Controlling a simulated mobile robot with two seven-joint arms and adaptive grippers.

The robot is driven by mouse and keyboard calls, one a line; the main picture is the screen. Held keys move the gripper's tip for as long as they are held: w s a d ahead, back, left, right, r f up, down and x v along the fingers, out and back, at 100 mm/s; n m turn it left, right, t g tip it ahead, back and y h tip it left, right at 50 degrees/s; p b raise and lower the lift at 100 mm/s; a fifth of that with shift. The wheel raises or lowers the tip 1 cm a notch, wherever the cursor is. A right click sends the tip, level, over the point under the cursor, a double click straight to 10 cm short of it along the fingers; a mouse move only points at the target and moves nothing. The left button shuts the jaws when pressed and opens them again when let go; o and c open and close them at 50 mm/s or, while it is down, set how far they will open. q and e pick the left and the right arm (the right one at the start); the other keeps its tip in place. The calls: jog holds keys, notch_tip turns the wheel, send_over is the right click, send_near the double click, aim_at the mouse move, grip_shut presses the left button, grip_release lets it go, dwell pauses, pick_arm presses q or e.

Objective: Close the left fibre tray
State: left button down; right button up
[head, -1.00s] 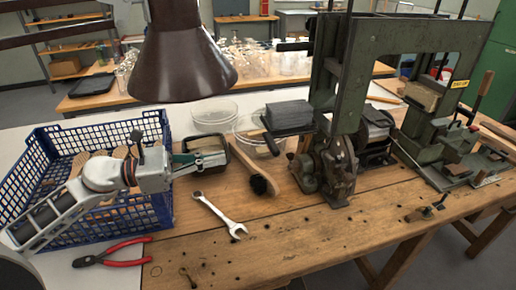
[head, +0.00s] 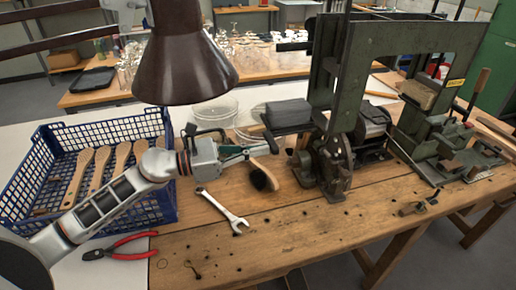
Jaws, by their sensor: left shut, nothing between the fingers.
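The left fibre tray appears to be the dark grey box (head: 287,114) on the left side of the green tufting machine (head: 330,95). Whether it is fully open or closed is hard to tell. My left gripper (head: 268,148) is shut and empty, pointing right, just below and left of that box. A gap seems to remain between them, though the depth is unclear. The gripper covers part of the handle of a brush with dark bristles (head: 262,178). A second black box (head: 372,118) sits on the machine's right side. My right gripper is not in view.
A blue crate (head: 75,132) with wooden brush bodies stands at left, under my left arm. A wrench (head: 222,207) and red pliers (head: 120,246) lie in front. A brown lamp shade (head: 185,60) hangs above. The bench front (head: 290,245) is mostly clear.

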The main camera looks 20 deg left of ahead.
aim_at(289, 127)
pick_arm(q)
jog(key=p+x, duration=0.1)
jog(key=x, duration=1.3)
jog(key=shift+w+d, duration=0.15)
jog(key=shift+d, duration=0.1)
